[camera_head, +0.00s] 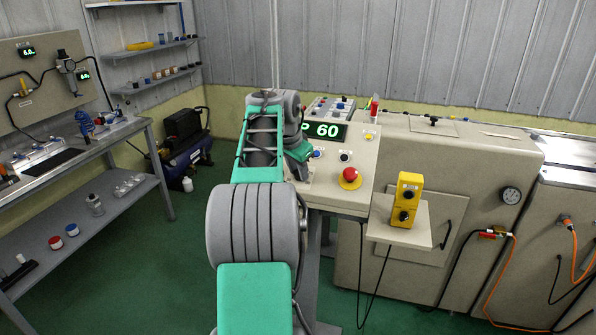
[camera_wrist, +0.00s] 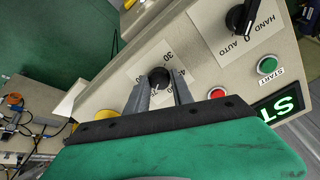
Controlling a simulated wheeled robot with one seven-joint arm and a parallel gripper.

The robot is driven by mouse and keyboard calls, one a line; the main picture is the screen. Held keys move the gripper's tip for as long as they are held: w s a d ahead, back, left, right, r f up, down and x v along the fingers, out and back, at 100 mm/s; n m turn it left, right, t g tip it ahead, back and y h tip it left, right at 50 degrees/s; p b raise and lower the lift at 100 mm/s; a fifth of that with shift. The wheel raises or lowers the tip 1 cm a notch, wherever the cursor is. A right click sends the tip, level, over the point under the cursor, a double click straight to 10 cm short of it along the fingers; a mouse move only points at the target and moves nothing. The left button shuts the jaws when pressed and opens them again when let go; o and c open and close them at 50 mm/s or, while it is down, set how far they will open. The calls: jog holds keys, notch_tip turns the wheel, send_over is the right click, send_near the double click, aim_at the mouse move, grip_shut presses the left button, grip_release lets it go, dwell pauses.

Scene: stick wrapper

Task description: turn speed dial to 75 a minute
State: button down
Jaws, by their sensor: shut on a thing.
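In the wrist view, the speed dial is a round black knob (camera_wrist: 158,77) on a white scale plate (camera_wrist: 133,66) with numbers around it, of which 30 and 40 can be read. My gripper (camera_wrist: 161,80) has one grey finger on each side of the knob and is shut on it. The knob's pointer direction cannot be made out. In the head view, my arm hides the dial on the beige sloped panel (camera_head: 345,185). A display (camera_head: 325,131) there shows "P 60" in green, its left part hidden; its other end shows "ST" in the wrist view (camera_wrist: 284,104).
Near the dial are a red button (camera_wrist: 217,93), a green START button (camera_wrist: 267,65) and a HAND-0-AUTO selector (camera_wrist: 240,18). A red emergency stop (camera_head: 350,174) and a yellow control box (camera_head: 407,200) on a shelf stand to the right. A workbench (camera_head: 95,150) is at left.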

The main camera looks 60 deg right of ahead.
jog(key=c, duration=1.1)
grip_release()
jog(key=p+v, duration=0.1)
jog(key=v, duration=0.7)
